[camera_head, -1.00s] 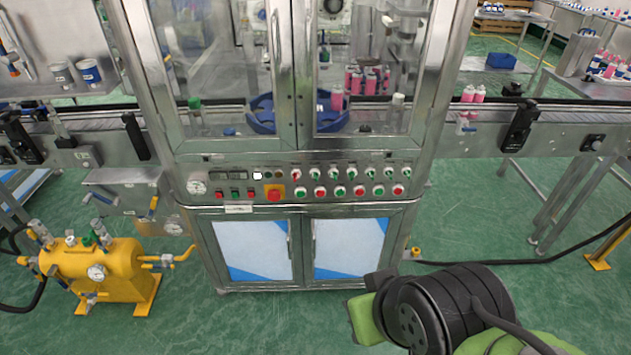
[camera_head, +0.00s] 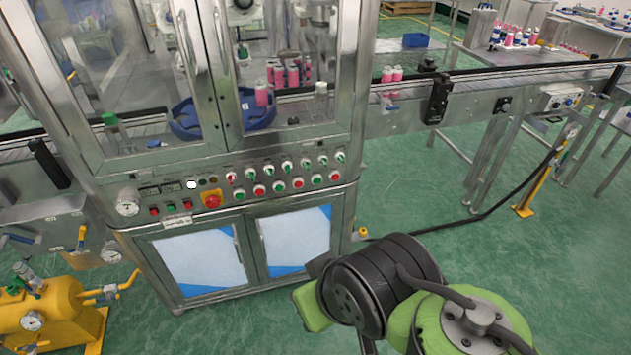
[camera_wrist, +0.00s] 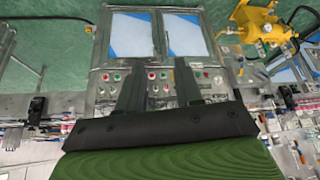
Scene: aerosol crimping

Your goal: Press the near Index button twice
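The control panel (camera_head: 215,190) runs across the front of the steel crimping machine, under its glass doors. It carries a lower row of green and red push buttons (camera_head: 278,187), a row of selector knobs above them, and a red emergency stop on a yellow plate (camera_head: 212,200). The labels are too small to read, so I cannot tell which button is the near Index. In the wrist view the panel (camera_wrist: 215,88) appears upside down, partly hidden behind my gripper (camera_wrist: 156,72). Its two dark fingers are apart with nothing between them. The fingers are apart from the panel.
White and blue cabinet doors (camera_head: 295,240) are below the panel. A yellow tank (camera_head: 50,318) stands at the lower left. A conveyor (camera_head: 470,105) with pink cans extends right. A black cable (camera_head: 485,212) crosses the green floor, near a yellow post (camera_head: 535,190).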

